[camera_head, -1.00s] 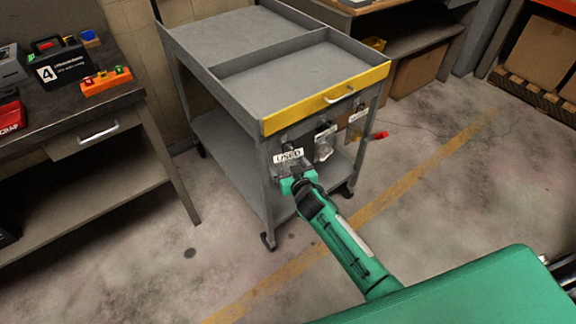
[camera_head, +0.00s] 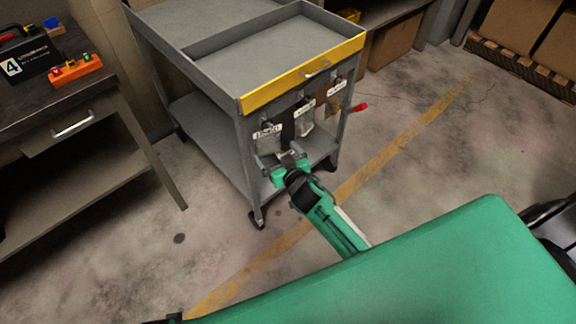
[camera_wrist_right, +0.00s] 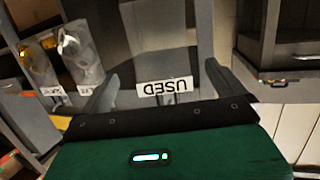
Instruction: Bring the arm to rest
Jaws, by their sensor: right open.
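My right arm is green and reaches up from the bottom of the head view. Its gripper (camera_head: 284,163) is open in front of the lower front of the grey kart stand (camera_head: 196,67). In the right wrist view the two dark fingers of the gripper (camera_wrist_right: 160,85) stand apart with nothing held between them. My left gripper is not in view.
Clear bags (camera_head: 304,118) hang under the yellow drawer front (camera_head: 303,76). A workbench (camera_head: 70,80) with a black case (camera_head: 29,57) and an orange block holder (camera_head: 76,71) stands at left. Cardboard boxes (camera_head: 521,25) are at back right. The floor between is clear.

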